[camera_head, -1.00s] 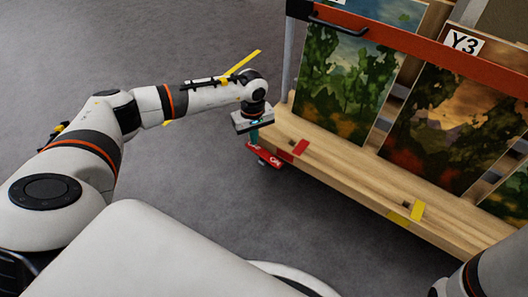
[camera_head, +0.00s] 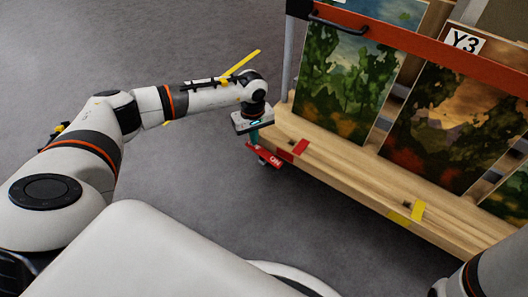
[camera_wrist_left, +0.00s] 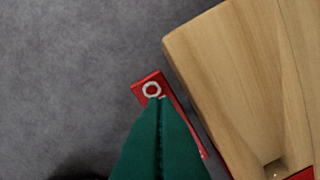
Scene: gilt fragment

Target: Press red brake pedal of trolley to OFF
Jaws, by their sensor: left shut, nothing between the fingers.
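The red brake pedal (camera_head: 266,157) sits low at the near left corner of the trolley (camera_head: 375,187). White lettering that looks like "ON" shows on its right end. In the left wrist view the pedal (camera_wrist_left: 142,82) is a red bar with a white ring at its upper end. My left gripper (camera_head: 253,142) is shut and empty, its green fingers pointing down over the pedal's left end. In that wrist view the fingertips (camera_wrist_left: 158,99) overlap the pedal just below the ring and hide part of the bar. I cannot tell whether they touch it. My right gripper is out of view.
The trolley has a wooden deck with red tape (camera_head: 300,147) and yellow tape (camera_head: 418,210) at its edge. Framed paintings (camera_head: 345,85) stand on it behind a red rail (camera_head: 420,47). The grey floor (camera_head: 160,40) to the left is clear.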

